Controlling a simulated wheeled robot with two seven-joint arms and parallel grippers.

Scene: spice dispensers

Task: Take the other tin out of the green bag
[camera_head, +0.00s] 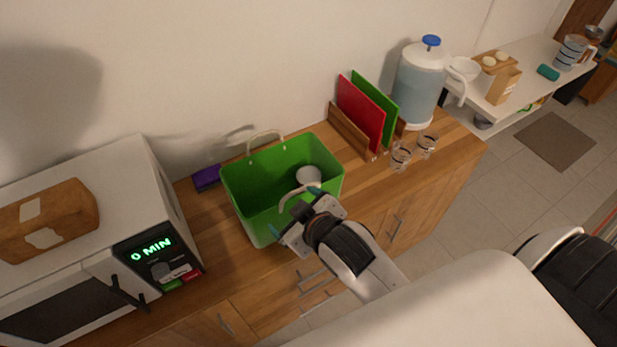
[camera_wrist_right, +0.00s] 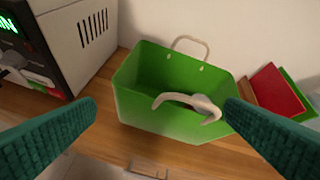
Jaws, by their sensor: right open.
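The green bag (camera_head: 252,180) stands open on the wooden counter, with two pale handles. A whitish round tin (camera_head: 308,174) sits inside it at the right end; only its upper part shows. My right gripper (camera_head: 296,210) is open and empty at the bag's near side, by the front handle. In the right wrist view the bag (camera_wrist_right: 150,112) lies ahead between the open teal fingers (camera_wrist_right: 160,135). Its front handle (camera_wrist_right: 190,102) leans over the opening. The tin does not show there. My left gripper is not in view.
A microwave (camera_head: 135,215) with a loaf on top stands left of the bag. A purple item (camera_head: 206,178) lies behind it. To the right are a rack with red (camera_head: 361,113) and green boards, two glasses (camera_head: 401,156) and a water jug (camera_head: 420,85).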

